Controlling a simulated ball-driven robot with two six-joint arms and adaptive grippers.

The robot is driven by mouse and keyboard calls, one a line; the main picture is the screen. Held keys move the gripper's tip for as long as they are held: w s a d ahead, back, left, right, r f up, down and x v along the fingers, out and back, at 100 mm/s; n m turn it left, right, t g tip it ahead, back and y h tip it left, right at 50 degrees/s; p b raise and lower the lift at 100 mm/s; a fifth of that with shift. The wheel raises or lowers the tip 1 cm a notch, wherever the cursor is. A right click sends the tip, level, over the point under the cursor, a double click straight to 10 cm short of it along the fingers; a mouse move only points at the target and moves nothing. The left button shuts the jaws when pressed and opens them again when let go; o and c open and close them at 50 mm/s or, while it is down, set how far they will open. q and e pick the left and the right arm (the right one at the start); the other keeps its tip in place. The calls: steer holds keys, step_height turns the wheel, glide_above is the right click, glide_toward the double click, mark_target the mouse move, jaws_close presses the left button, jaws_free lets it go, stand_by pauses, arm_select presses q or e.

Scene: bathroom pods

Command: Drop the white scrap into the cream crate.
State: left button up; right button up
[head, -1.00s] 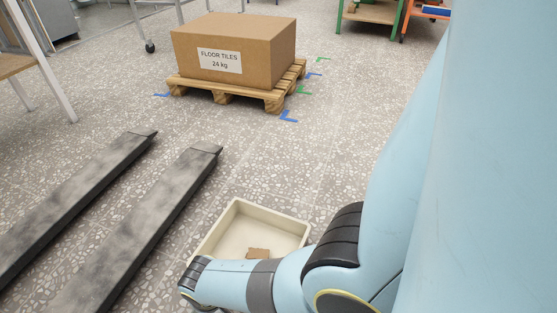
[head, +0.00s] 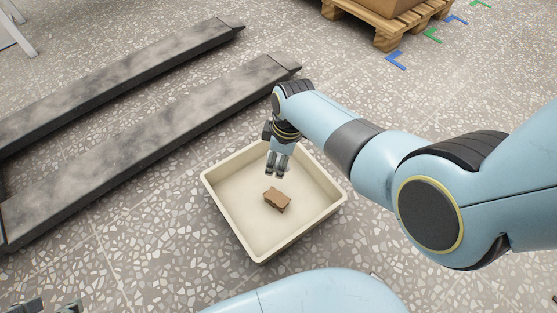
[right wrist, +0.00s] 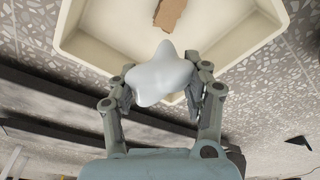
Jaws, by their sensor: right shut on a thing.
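The white scrap (right wrist: 160,76) is a pale, lumpy, star-like piece. In the right wrist view it sits between the fingers of my right gripper (right wrist: 163,90), which is shut on it. In the head view my right gripper (head: 277,168) points down over the cream crate (head: 229,218), near its far side; the scrap is not clearly visible there. The crate is an open square box on the floor and also shows in the right wrist view (right wrist: 85,32). Two dark fingertips of my left gripper (head: 50,307) show apart at the bottom left edge.
A brown scrap (head: 277,199) lies inside the crate. Two long dark fork bars (head: 150,145) lie left of and behind the crate. A wooden pallet (head: 385,25) with a cardboard box stands at the top right. Bare speckled floor surrounds the crate.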

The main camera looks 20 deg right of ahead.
steer(key=shift+w+a+n, duration=0.1)
steer(key=shift+w+n, duration=0.1)
steer(key=shift+n, duration=0.1)
steer(key=shift+f, duration=0.1)
step_height(320, 180, down, 3)
steer(key=b, duration=0.2)
steer(key=shift+b, duration=0.35)
arm_select(q)
steer(key=f+t+b, duration=0.1)
steer(key=t, duration=0.1)
steer(key=f+t, duration=0.2)
steer(key=f+t+b, duration=0.1)
steer(key=f+t, duration=0.1)
steer(key=t, duration=0.1)
steer(key=shift+s+d+h+b, duration=0.3)
steer(key=shift+d+b, duration=0.05)
arm_select(e)
step_height(320, 180, down, 2)
steer(key=shift+w+f, duration=0.1)
steer(key=shift+f, duration=0.15)
steer(key=o, duration=1.1)
steer(key=shift+c, duration=0.2)
